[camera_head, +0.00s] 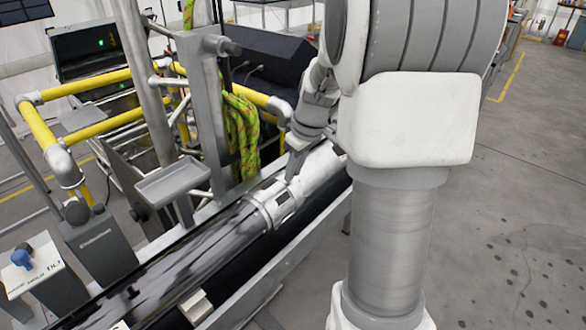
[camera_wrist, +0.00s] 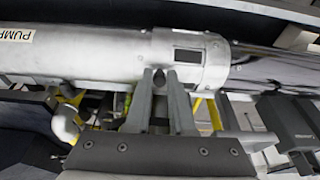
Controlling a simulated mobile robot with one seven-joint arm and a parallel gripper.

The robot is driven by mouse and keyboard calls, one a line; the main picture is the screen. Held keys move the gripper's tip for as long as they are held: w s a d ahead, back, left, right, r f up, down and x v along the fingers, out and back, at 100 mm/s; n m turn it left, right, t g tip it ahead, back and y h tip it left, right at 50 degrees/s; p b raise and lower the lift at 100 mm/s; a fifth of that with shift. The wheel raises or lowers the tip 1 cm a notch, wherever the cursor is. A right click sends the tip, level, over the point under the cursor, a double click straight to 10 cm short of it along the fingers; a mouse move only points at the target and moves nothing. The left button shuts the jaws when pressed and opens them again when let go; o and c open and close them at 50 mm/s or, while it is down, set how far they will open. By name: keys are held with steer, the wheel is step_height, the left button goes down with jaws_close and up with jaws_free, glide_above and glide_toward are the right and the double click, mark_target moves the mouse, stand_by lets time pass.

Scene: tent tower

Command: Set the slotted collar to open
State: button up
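The slotted collar (camera_head: 276,203) is a light grey ring around a long tube lying in a trough in the head view. In the wrist view the collar (camera_wrist: 200,63) shows dark rectangular slots. My gripper (camera_head: 292,172) is at the collar's upper side in the head view, its tips partly hidden. In the wrist view the two fingers of my gripper (camera_wrist: 160,82) reach the collar's lower left edge, apart, with a small dark rounded piece between them. I cannot tell whether they press on it.
The tube's white section (camera_wrist: 80,52) bears a "PUMP" label; a dark glossy section (camera_head: 200,255) lies on the other side. A grey upright post (camera_head: 212,110), a small tray (camera_head: 173,182), yellow railings (camera_head: 95,83) and a yellow-green rope (camera_head: 240,125) stand close by. Open floor (camera_head: 510,230) lies right.

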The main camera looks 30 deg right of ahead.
steer(key=o, duration=0.4)
steer(key=shift+s+d+f, duration=0.1)
steer(key=shift+s+f, duration=0.1)
steer(key=shift+s, duration=0.1)
steer(key=shift+o, duration=0.2)
steer(key=shift+w, duration=0.1)
steer(key=shift+r, duration=0.1)
steer(key=p+v, duration=0.1)
steer(key=v, duration=1.6)
steer(key=shift+p, duration=0.4)
steer(key=shift+r, duration=0.15)
